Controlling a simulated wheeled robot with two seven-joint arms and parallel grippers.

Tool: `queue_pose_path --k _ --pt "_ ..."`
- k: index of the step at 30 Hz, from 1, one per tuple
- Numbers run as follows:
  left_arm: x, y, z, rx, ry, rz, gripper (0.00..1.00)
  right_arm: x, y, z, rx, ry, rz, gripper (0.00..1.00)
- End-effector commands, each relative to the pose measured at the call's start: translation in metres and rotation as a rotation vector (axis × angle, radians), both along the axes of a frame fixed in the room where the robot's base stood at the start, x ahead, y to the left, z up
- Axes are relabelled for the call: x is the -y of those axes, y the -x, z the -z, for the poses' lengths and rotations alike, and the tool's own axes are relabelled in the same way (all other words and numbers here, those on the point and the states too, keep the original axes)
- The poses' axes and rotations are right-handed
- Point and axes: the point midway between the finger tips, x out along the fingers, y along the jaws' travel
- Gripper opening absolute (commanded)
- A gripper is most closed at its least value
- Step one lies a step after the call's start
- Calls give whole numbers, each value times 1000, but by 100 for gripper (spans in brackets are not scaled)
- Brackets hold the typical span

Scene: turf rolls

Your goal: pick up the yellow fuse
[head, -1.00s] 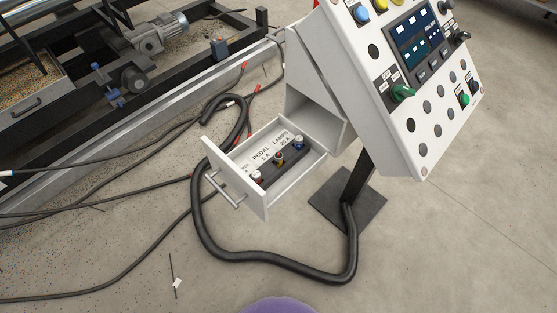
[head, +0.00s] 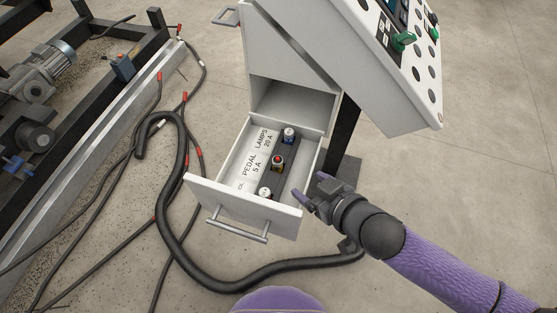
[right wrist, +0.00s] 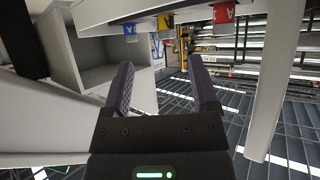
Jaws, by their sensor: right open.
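The yellow fuse (head: 278,165) stands in the middle of a row of fuses in a dark holder inside the open white drawer (head: 203,191), with a reddish top. In the right wrist view the yellow fuse (right wrist: 165,21) shows near the top, beyond the fingertips. My right gripper (head: 311,189) is open and empty, just right of the drawer's right wall and apart from the fuse. It also shows in the right wrist view (right wrist: 160,72) with its fingers spread. My left gripper is not in view.
A blue fuse (head: 289,134) stands behind the yellow one and a white-topped fuse (head: 265,193) in front. The drawer's front handle (head: 237,230) sticks out. The control cabinet (head: 290,45) rises behind the drawer. A thick black hose (head: 172,225) loops on the floor.

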Motion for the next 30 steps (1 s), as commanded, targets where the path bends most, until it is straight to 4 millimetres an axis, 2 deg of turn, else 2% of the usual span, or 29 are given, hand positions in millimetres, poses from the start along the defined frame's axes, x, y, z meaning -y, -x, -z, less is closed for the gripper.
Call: queue_pose_path --k 3,11,15,19,25,26,30 --pt "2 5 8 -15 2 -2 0 -10 -2 -3 11 -21 -22 76" --pt "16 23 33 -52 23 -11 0 -35 -33 20 12 -24 -23 76" --pt "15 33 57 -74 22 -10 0 -50 -54 38 10 -23 -23 76" --pt "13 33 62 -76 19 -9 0 -59 -66 41 10 -22 -22 76" --pt "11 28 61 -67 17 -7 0 -60 -67 37 11 -21 -22 76" --pt "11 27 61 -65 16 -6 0 -60 -67 37 11 -21 -22 72" --pt "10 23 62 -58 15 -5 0 -60 -67 37 11 -21 -22 42"
